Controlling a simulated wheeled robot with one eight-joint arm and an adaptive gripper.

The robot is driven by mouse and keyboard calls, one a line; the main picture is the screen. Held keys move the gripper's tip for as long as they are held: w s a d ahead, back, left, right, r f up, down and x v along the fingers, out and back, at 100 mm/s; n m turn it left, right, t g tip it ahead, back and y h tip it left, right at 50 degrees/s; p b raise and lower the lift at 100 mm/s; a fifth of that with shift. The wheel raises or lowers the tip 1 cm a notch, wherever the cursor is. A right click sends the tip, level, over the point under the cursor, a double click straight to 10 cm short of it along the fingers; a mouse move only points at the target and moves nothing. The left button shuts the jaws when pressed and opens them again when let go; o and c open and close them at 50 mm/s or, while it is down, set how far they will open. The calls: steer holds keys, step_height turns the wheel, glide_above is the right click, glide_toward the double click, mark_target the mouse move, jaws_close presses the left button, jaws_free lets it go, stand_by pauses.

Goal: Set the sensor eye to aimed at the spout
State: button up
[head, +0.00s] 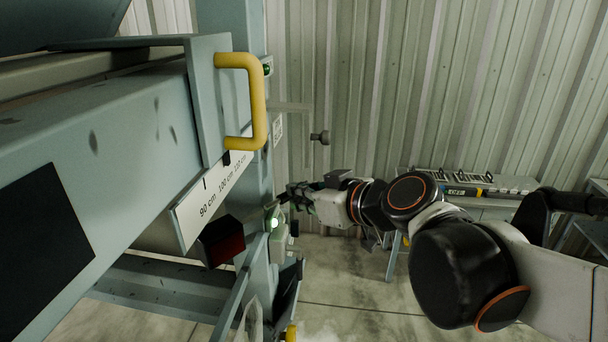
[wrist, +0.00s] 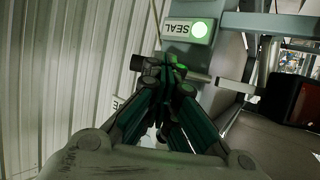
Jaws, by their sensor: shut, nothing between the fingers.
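The lit button with a SEAL label (wrist: 188,30) is just beyond the fingertips. A pale rod (wrist: 199,77) runs right from behind them. I cannot make out the spout.
A yellow handle (head: 259,100) sticks out from the blue-grey frame (head: 120,130), which fills the left. A dark red box (head: 222,241) hangs below a centimetre scale (head: 215,198). A bench (head: 470,188) stands at the back right by the corrugated wall.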

steer(key=o, duration=0.3)
steer(key=shift+w+r, duration=0.1)
steer(key=o, duration=0.7)
steer(key=shift+w+d, duration=0.3)
steer(key=shift+d, duration=0.35)
steer(key=shift+o, duration=1.3)
steer(key=shift+s+a, duration=0.1)
steer(key=shift+s, duration=0.1)
steer(key=o, duration=0.4)
steer(key=shift+w+a+f, duration=0.2)
steer(key=shift+w+a, duration=0.1)
steer(key=shift+a, duration=0.25)
steer(key=shift+o, duration=1)
steer(key=shift+s+a, duration=0.15)
steer(key=v, duration=1.2)
steer(key=shift+d, duration=0.3)
steer(key=shift+r, duration=0.15)
steer(key=shift+c, duration=0.2)
